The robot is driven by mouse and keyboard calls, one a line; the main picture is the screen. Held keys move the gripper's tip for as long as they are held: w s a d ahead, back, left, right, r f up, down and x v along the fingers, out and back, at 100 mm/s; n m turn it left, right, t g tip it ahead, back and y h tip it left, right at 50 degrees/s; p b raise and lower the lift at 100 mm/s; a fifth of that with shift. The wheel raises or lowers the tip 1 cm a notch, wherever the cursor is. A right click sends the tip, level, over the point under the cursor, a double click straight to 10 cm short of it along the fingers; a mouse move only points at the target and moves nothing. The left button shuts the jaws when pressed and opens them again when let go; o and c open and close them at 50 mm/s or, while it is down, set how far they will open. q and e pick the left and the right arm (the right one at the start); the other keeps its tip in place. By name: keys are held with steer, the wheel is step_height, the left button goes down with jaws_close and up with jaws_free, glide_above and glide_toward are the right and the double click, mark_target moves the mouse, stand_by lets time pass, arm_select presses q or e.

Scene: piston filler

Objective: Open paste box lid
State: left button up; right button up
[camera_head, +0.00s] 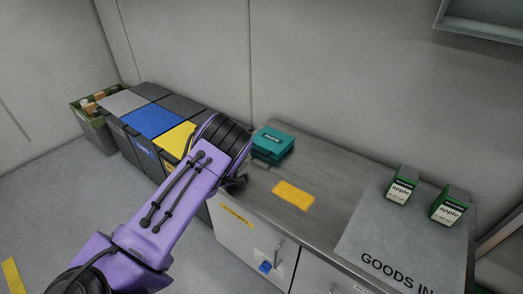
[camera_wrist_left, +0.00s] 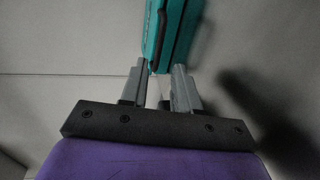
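The teal paste box (camera_head: 272,143) stands at the far left end of the steel counter, with a dark label on it; its lid looks shut. My left arm reaches in from the left, and its gripper (camera_head: 238,182) is mostly hidden behind the wrist, just left of and in front of the box. In the left wrist view the two grey fingers (camera_wrist_left: 160,70) are apart, with the teal box (camera_wrist_left: 174,35) just beyond their tips. I cannot tell whether a fingertip touches it. My right gripper is not in view.
The steel counter (camera_head: 333,180) has a yellow patch (camera_head: 293,195) and a grey GOODS IN mat (camera_head: 375,235). Two green-and-white apple cartons (camera_head: 401,186) (camera_head: 449,207) stand on the right. Bins with grey, blue and yellow lids (camera_head: 152,121) stand left. A wall is close behind the box.

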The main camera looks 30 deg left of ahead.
mark_target(259, 153)
arm_select(q)
steer(key=x, duration=0.6)
steer(key=b+x, duration=0.1)
steer(key=x, duration=0.2)
steer(key=shift+w+d, duration=0.1)
steer(key=shift+d, duration=0.3)
steer(key=shift+c, duration=0.4)
jaws_close()
